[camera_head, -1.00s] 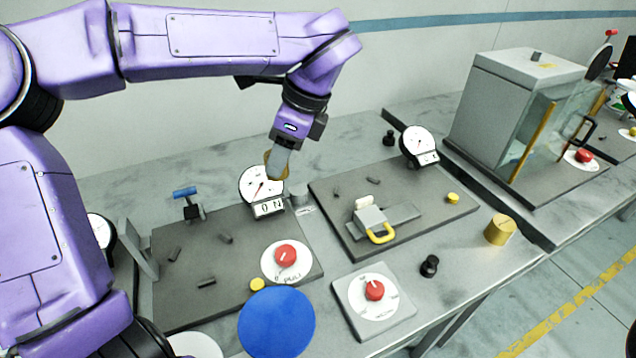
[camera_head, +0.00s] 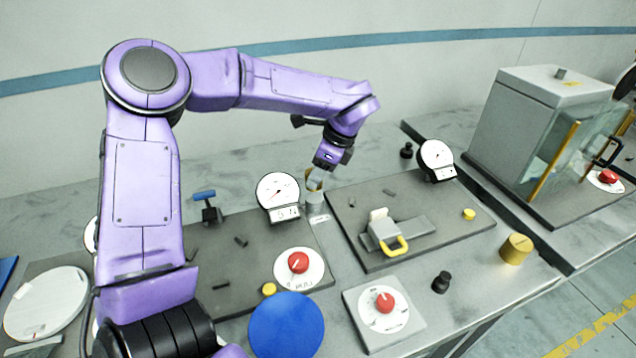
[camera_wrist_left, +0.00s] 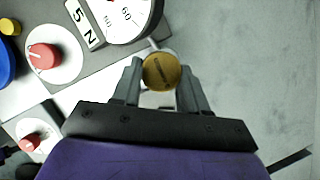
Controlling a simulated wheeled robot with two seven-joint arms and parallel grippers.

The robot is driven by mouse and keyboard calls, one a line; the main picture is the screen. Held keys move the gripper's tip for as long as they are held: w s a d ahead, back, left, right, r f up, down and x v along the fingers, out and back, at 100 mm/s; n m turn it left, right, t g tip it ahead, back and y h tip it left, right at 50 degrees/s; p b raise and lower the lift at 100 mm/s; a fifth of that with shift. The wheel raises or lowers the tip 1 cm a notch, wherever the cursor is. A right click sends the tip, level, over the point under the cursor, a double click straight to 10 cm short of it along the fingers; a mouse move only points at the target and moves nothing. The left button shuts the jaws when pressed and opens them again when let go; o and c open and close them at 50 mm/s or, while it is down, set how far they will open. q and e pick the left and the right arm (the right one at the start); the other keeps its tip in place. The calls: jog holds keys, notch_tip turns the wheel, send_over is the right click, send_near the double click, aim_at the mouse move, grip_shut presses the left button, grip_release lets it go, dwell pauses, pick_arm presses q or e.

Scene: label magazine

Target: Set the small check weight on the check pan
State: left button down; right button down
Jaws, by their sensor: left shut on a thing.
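My left gripper (camera_head: 314,180) is shut on a small brass weight (camera_head: 313,184), with a finger on each side of it. The wrist view shows the weight's round brass top (camera_wrist_left: 161,71) between the two fingertips (camera_wrist_left: 160,82). In the head view the weight is at the top of a small grey cylindrical stand (camera_head: 315,205), which seems to be the check pan; I cannot tell for sure whether they touch. My right gripper is not in view.
A larger brass cylinder (camera_head: 516,249) stands at the bench's right edge. A second dial (camera_head: 436,158), a yellow-handled clamp (camera_head: 388,238), red knobs (camera_head: 298,262) and a blue disc (camera_head: 287,325) occupy the bench. A glass-fronted cabinet (camera_head: 535,130) stands at back right.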

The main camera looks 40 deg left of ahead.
pick_arm(q)
jog(key=shift+w+a+f, duration=0.35)
jog(key=shift+w+f, duration=0.15)
jog(key=shift+f, duration=0.15)
jog(key=f+b, duration=0.1)
jog(key=f, duration=0.1)
jog(key=f+b, duration=0.1)
jog(key=f, duration=0.1)
jog(key=shift+w+a, duration=0.15)
jog(key=shift+a, duration=0.05)
jog(key=shift+w+r, duration=0.1)
jog(key=shift+b, duration=0.3)
jog(key=c, duration=0.6)
grip_release()
